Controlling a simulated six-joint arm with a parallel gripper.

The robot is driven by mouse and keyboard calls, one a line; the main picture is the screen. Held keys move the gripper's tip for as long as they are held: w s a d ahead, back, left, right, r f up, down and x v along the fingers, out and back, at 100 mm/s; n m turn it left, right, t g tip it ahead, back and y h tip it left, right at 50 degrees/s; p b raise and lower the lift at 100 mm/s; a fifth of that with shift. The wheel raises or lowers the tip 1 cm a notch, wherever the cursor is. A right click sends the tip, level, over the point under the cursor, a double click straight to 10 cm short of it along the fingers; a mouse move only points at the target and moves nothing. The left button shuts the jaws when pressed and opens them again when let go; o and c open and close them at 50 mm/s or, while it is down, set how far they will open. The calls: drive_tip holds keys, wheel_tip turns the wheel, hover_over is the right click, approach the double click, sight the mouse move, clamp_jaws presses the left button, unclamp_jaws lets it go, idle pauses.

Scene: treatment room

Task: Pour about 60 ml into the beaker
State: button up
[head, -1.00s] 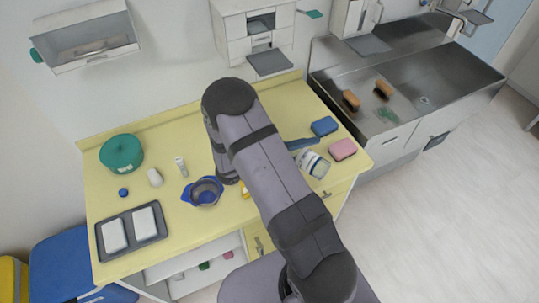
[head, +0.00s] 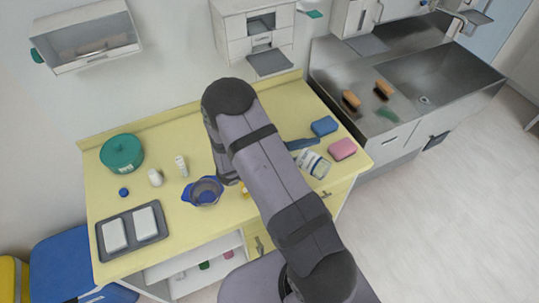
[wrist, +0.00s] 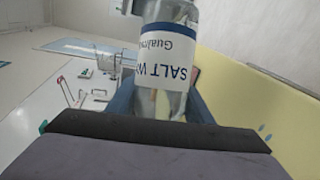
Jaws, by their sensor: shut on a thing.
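My gripper (head: 303,145), with blue fingers, is shut on a clear bottle (head: 314,164) with a white and blue label. The bottle is tilted over the right part of the yellow counter in the head view. In the wrist view the bottle (wrist: 168,55) fills the middle between the blue fingers (wrist: 160,102); part of its label reads "SALT W". Its mouth and liquid level are not clear. I cannot make out a beaker; my arm covers part of the counter.
A blue bowl (head: 190,194), green pot (head: 122,153), small white bottles (head: 181,166) and a grey tray (head: 133,250) with white packs stand on the counter's left (head: 222,225). A blue sponge (head: 324,126) and pink sponge (head: 343,149) lie near the bottle. A steel sink (head: 440,85) is at right.

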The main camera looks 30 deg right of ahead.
drive_tip(key=shift+s+f+m+t+y+b, duration=0.1)
drive_tip(key=shift+f+m+t+y+b, duration=0.5)
drive_tip(key=shift+b, duration=0.8)
drive_tip(key=shift+s+f+m+t+y+b, duration=0.15)
drive_tip(key=shift+f+m+y+b, duration=0.25)
drive_tip(key=shift+f+m+b, duration=0.55)
drive_tip(key=shift+w+r+b, duration=0.1)
drive_tip(key=shift+r+b, duration=0.05)
drive_tip(key=shift+b, duration=0.25)
